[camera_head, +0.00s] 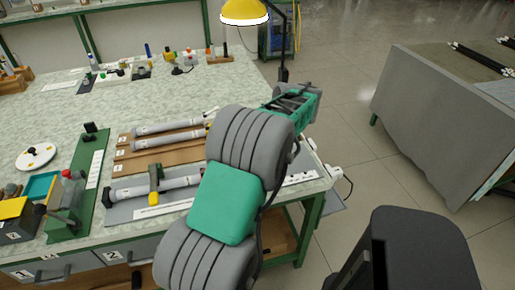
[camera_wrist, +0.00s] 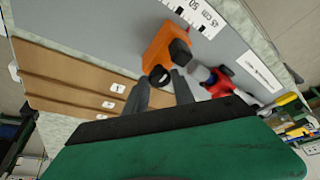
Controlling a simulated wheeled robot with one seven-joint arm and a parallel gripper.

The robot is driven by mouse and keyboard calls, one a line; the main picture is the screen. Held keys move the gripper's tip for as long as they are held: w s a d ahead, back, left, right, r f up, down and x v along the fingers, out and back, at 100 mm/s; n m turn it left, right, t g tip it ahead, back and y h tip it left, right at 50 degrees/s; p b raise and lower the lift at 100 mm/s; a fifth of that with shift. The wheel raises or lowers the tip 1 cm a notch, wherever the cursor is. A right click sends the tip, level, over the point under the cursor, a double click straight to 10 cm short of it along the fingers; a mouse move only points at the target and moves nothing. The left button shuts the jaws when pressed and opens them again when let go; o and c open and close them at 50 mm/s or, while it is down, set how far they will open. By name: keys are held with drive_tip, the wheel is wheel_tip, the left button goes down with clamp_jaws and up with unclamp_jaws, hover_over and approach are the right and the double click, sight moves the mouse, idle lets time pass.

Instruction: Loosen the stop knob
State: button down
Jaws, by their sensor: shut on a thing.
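In the wrist view an orange stop block (camera_wrist: 160,48) sits on the grey plate beside a white scale marked 50 cm. A dark cap (camera_wrist: 180,51) shows on its right side. A black round knob (camera_wrist: 158,74) is on the block's near end. My gripper (camera_wrist: 164,80) has its two grey fingers at this near end and is shut on the knob. The fingers partly hide the contact. In the head view my arm covers the stop and the fingertips.
A red clamp-like part (camera_wrist: 218,82) with a grey-blue end is close right of my fingers. Brown numbered rod racks (camera_wrist: 75,75) lie to the left.

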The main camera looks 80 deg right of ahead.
drive_tip(key=c, duration=1.3)
unclamp_jaws()
drive_tip(key=p+v, duration=0.1)
drive_tip(key=v, duration=0.6)
drive_tip(key=shift+s+r, duration=0.2)
drive_tip(key=shift+r, duration=0.15)
